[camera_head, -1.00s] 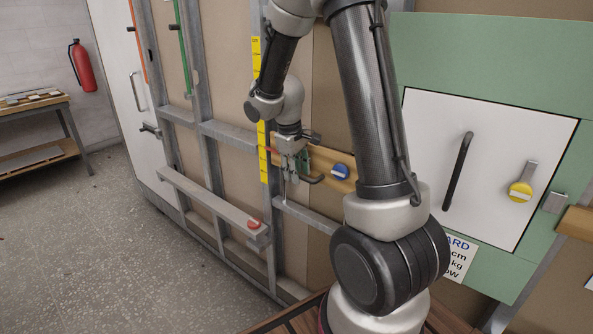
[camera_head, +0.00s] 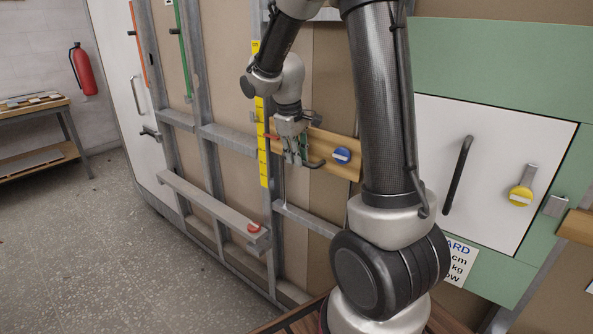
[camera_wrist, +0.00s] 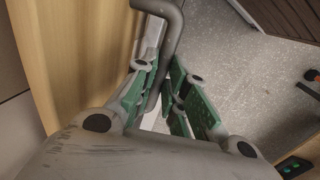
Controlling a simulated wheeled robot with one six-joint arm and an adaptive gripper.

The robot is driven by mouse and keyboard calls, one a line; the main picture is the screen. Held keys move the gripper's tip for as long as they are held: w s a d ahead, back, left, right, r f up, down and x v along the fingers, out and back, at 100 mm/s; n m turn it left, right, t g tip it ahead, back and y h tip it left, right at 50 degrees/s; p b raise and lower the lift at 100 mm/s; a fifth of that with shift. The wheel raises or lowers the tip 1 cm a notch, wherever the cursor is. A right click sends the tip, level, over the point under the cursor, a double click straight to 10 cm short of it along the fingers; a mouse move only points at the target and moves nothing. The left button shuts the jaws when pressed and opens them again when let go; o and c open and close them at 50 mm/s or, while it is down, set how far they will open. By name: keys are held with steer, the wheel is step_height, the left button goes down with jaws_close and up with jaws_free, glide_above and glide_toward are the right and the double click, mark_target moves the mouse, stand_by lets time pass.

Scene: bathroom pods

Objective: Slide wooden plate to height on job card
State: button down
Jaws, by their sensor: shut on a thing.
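The wooden plate (camera_head: 322,143) is on the metal frame beside the yellow scale strip (camera_head: 263,168), with a blue knob (camera_head: 342,155) on its face and a red pointer (camera_head: 271,136) at its left end. My gripper (camera_head: 295,157) is shut on the plate's dark bent handle (camera_head: 315,164). In the wrist view the handle (camera_wrist: 168,18) runs between the green-padded fingers (camera_wrist: 168,85), with the plate (camera_wrist: 75,50) at left. The scale's marks are too small to read.
A grey rail (camera_head: 212,207) with a red knob (camera_head: 254,227) juts out below the plate. A white door (camera_head: 490,150) with a black handle and yellow knob is at right. The left floor is clear.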

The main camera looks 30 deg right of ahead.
step_height(320, 180, up, 14)
stand_by(0.3)
steer(key=c, duration=1.5)
jaws_free()
steer(key=shift+o, duration=0.2)
step_height(320, 180, up, 12)
steer(key=a, duration=0.2)
steer(key=shift+s+f, duration=0.15)
steer(key=shift+s, duration=0.25)
steer(key=shift+a, duration=0.1)
step_height(320, 180, down, 6)
steer(key=s+a+m, duration=0.1)
steer(key=s+f+m+t+y, duration=0.1)
steer(key=s+f, duration=0.3)
steer(key=s, duration=0.7)
steer(key=s+a+f+m+t+y, duration=0.1)
steer(key=s+f, duration=0.3)
steer(key=s, duration=0.7)
steer(key=shift+a+m+t, duration=0.25)
steer(key=shift+m+t, duration=0.25)
steer(key=shift+t, duration=0.3)
